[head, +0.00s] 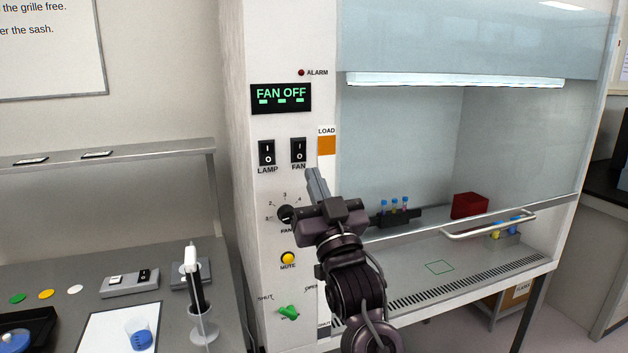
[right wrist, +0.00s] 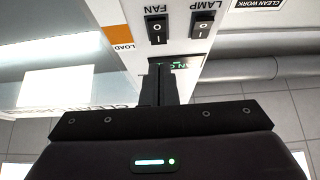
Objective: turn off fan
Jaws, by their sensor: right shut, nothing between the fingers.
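The fan switch (head: 298,150) is a black rocker marked I and O, on the cabinet's white front panel above the label FAN. It also shows upside down in the right wrist view (right wrist: 157,28). The display (head: 281,98) above it reads FAN OFF in green. My right gripper (head: 312,178) is shut and empty, with its fingertips just below and slightly right of the fan switch. In the right wrist view the fingers (right wrist: 158,78) point toward the panel; whether they touch it cannot be told. My left gripper is not in view.
The lamp switch (head: 267,152) is close on the left of the fan switch. A rotary fan knob (head: 286,213), a yellow mute button (head: 288,258) and a green valve handle (head: 289,312) are below. The glass sash (head: 400,150) is to the right.

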